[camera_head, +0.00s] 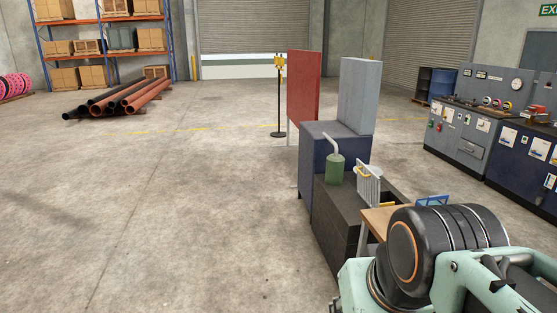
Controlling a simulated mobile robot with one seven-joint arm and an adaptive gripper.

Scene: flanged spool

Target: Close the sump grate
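A light grey slatted panel that looks like the sump grate (369,187) stands raised and tilted at the top of a dark box (336,214), right of the middle of the head view. A dark opening shows to its right. A yellow piece (388,205) lies by its lower edge. A green cylinder with a pale bent pipe (335,168) stands just left of the grate. My arm fills the lower right corner, nearer the camera than the box. My gripper cannot be made out in this view.
A wooden-topped table (378,220) stands right of the box, partly hidden by my arm. Behind are a blue-grey cabinet (312,160), a grey panel (357,97) and a red panel (303,90). Control consoles (465,135) stand at right. The floor at left is clear.

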